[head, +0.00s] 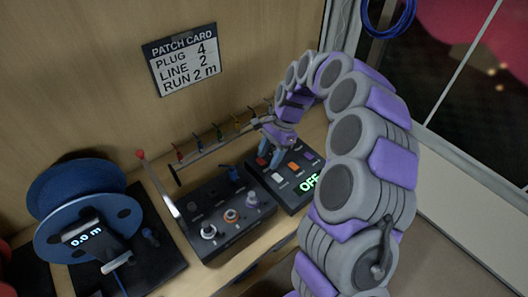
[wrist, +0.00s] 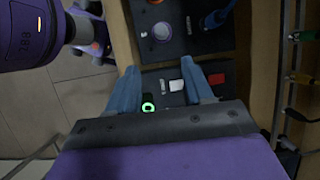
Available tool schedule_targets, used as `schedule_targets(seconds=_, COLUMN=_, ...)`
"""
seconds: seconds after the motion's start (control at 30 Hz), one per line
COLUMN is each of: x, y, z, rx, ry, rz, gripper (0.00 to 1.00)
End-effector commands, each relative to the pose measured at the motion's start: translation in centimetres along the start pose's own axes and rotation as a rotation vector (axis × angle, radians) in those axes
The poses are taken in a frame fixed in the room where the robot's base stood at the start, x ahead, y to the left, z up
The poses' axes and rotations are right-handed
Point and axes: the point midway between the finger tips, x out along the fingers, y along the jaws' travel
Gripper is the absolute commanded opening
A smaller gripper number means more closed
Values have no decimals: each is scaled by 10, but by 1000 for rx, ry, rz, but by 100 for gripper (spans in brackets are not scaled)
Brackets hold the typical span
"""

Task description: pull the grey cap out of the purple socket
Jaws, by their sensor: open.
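The purple socket (head: 252,198) is on the right end of a dark socket panel in the head view, with a grey cap (head: 252,196) in it. In the wrist view the purple socket (wrist: 162,31) shows near the top, seen from above; cap and socket are hard to tell apart there. My gripper (head: 269,160) is open and empty, its blue fingers pointing down over the switch box beside the panel. In the wrist view its fingertips (wrist: 158,68) are apart, short of the socket.
The panel also has an orange socket (head: 231,215), a pale one (head: 208,231) and a blue plug (head: 233,173). The switch box (head: 296,200) has buttons and a green OFF display. A rail of coloured plugs (head: 220,143) stands behind. A blue cable reel (head: 88,215) is at left.

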Motion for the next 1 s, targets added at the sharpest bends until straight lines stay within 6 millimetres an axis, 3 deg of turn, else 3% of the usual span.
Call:
schedule_targets(seconds=0.33, x=62, y=-10, z=16, rx=2, ry=11, rz=18, gripper=51)
schedule_targets(seconds=0.73, x=125, y=0, z=3, rx=-3, ry=-1, rz=7, gripper=51)
schedule_targets(seconds=1.0, x=166, y=-5, z=8, rx=0, ry=7, rz=12, gripper=51)
